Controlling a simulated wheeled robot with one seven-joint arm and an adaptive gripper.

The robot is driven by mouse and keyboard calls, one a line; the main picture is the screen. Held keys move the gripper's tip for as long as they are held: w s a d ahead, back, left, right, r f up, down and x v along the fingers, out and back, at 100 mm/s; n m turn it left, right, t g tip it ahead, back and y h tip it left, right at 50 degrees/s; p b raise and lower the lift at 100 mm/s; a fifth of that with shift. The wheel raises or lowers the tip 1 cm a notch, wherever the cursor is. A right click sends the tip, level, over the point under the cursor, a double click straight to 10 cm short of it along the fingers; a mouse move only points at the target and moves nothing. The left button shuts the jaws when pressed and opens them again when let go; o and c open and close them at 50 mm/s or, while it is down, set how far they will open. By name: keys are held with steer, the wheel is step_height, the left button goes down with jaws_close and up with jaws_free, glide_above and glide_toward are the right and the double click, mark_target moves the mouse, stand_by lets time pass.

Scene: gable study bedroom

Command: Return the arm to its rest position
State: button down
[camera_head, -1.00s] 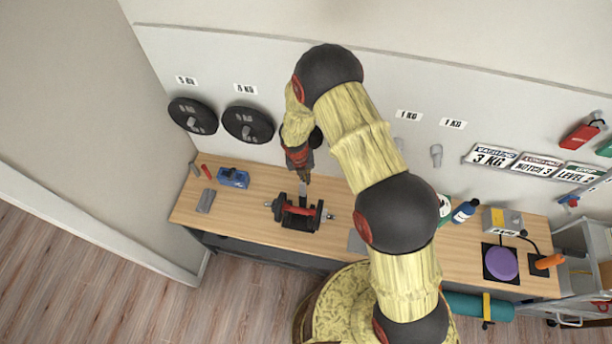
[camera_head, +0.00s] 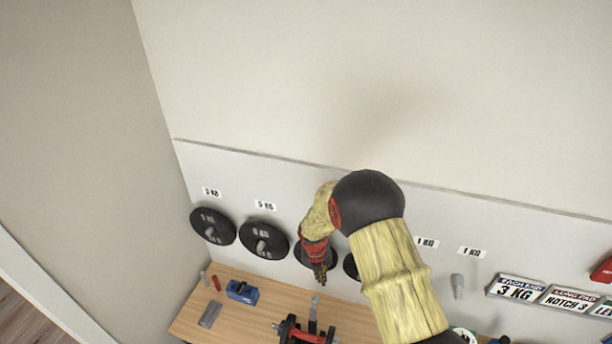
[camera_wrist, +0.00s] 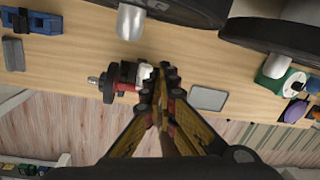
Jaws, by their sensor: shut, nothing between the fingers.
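My arm reaches up from the bottom of the head view and bends down to my gripper (camera_head: 320,278). The gripper points downward in front of the wall board, above the bench, and is shut and empty. In the wrist view my gripper (camera_wrist: 166,72) has its fingertips together, with the wooden bench beyond them. A black and red dumbbell-like piece (camera_head: 306,333) lies on the bench below the gripper in the head view, cut off by the bottom edge. It also shows just left of the fingertips in the wrist view (camera_wrist: 122,82).
Black weight plates (camera_head: 213,226) hang on the wall board behind the gripper, some partly hidden by my arm. A blue item (camera_head: 242,292) and a grey block (camera_head: 210,314) lie on the bench (camera_head: 262,318). Label signs (camera_head: 516,290) stand at right. The wall above is clear.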

steer(key=s+d+r+m+b, duration=0.2)
steer(key=s+r+m+b, duration=0.15)
steer(key=s+m, duration=0.4)
steer(key=s+d+r+m+g+b, duration=0.15)
steer(key=s+r+m, duration=0.25)
steer(key=m, duration=0.7)
steer(key=s+d+r+m+b, duration=0.2)
steer(key=s+r+m+b, duration=0.3)
steer(key=m, duration=0.4)
steer(key=s+d+m+t+b, duration=0.2)
steer(key=s+m+t+b, duration=0.1)
steer(key=s+b, duration=0.4)
steer(key=s+d+m+t+y+b, duration=0.1)
steer(key=s+d+m+t+b, duration=0.2)
steer(key=s+m+b, duration=0.2)
steer(key=s+b, duration=0.3)
steer(key=b, duration=0.3)
steer(key=shift+d+r+b, duration=0.2)
steer(key=shift+b, duration=0.2)
